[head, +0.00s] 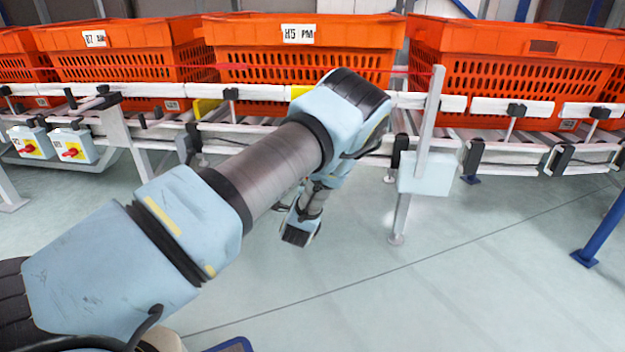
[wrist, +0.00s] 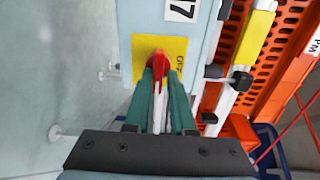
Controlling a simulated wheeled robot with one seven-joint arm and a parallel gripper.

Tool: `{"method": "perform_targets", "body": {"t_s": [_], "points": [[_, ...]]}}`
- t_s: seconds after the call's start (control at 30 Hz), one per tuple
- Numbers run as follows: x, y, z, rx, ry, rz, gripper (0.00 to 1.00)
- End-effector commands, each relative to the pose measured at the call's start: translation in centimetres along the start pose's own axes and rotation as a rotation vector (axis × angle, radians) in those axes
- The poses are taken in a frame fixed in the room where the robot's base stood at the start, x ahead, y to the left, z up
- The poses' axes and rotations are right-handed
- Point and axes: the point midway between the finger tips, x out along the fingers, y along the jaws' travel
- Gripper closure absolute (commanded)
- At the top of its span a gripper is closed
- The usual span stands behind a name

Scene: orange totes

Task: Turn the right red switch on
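In the wrist view, a red switch (wrist: 158,60) sits on a yellow plate (wrist: 175,47) on a light blue box (wrist: 128,22). The plate carries the lettering OFF. My gripper (wrist: 160,80) reaches the switch, its two teal fingers close together with the red handle between their tips; it looks shut on the handle. In the head view my arm hides this box, and I cannot make out my gripper's fingers. Two other boxes stand at the far left of the head view, each with a yellow plate and a red switch: one left (head: 29,149), one right (head: 71,153).
Orange totes (head: 305,27) line the conveyor (head: 520,151) above the switches. A metal post (head: 430,110) with a pale blue box (head: 427,174) stands right of my arm. A blue leg (head: 602,235) stands at the right edge. The floor in front is clear.

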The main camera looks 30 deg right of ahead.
Motion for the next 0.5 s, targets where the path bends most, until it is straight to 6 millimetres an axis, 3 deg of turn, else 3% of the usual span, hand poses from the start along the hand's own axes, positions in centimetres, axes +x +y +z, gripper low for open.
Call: {"method": "perform_targets", "body": {"t_s": [0.17,0.5], "points": [[-1.7,0.1,-0.1,0.000,0.001,0.007,0.55],[-8.3,-0.2,0.0,0.003,0.001,0.004,0.55]]}}
